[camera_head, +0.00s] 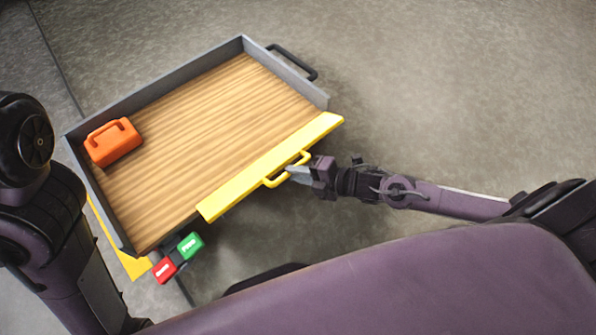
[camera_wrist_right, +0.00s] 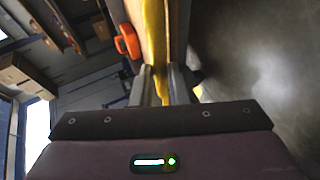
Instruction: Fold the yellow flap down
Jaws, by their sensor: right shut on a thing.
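The yellow flap (camera_head: 270,167) runs along the near right edge of a wood-floored cart bed (camera_head: 200,110) in the head view. A yellow handle (camera_head: 273,183) sticks out from its outer side. My right gripper (camera_head: 292,173) is at this handle and shut on it. In the right wrist view the flap (camera_wrist_right: 155,30) shows as a yellow strip running up from between the fingers (camera_wrist_right: 160,85). The fingertips hide part of the handle. My left arm comes in at the left of the head view, but its gripper is not in view.
An orange canister (camera_head: 113,142) stands in the bed's left corner and also shows in the wrist view (camera_wrist_right: 127,40). Grey walls and a black push handle (camera_head: 295,60) bound the bed. Red (camera_head: 164,269) and green (camera_head: 190,246) buttons are at the near corner. Floor to the right is clear.

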